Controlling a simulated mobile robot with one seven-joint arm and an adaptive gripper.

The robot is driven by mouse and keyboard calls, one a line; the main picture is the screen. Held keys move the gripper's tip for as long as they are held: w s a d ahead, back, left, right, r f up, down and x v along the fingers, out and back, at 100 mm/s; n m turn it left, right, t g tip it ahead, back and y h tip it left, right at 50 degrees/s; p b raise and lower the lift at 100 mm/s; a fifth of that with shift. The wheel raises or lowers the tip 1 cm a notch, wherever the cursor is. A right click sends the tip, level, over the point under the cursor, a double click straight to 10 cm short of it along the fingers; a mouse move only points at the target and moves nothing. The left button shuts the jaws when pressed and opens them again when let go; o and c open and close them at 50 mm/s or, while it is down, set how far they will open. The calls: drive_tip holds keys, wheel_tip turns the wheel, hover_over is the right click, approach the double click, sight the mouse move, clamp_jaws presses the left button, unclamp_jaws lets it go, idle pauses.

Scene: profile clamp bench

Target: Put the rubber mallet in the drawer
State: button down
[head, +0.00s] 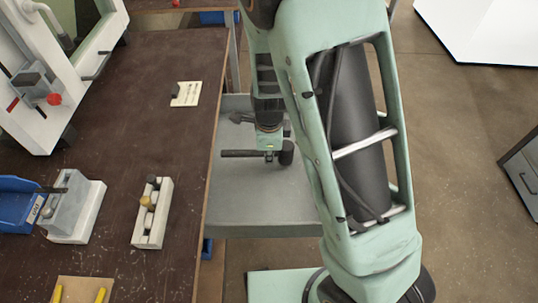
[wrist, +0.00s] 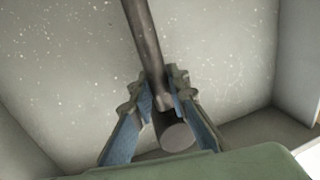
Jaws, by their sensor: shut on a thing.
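The rubber mallet (head: 287,153) has a dark cylindrical head and a long dark handle. It lies across my gripper (head: 268,155) in the head view, with the handle pointing left. My gripper, also in the wrist view (wrist: 160,98), is shut on the handle close to the head (wrist: 176,132). The grey drawer (head: 262,215) stands open at the right side of the bench, and the mallet is over its inside. In the wrist view the drawer's pale floor and walls (wrist: 230,50) surround the mallet. I cannot tell whether the mallet touches the floor.
The brown bench (head: 120,160) borders the drawer on the left. It holds a clamp block (head: 152,213), a vise-like block (head: 76,210), a blue bin (head: 18,205) and a small pale plate (head: 186,94). A small dark shape (head: 240,118) shows at the drawer's far part. The drawer's front part looks empty.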

drive_tip(key=shift+x, duration=0.8)
drive_tip(key=shift+s+f, duration=0.1)
drive_tip(key=shift+s, duration=0.1)
drive_tip(key=c, duration=1.8)
unclamp_jaws()
drive_tip(key=shift+f, duration=0.1)
drive_tip(key=shift+c, duration=0.2)
drive_tip(key=p+v, duration=0.4)
drive_tip(key=v, duration=0.8)
drive_tip(key=shift+r, duration=0.2)
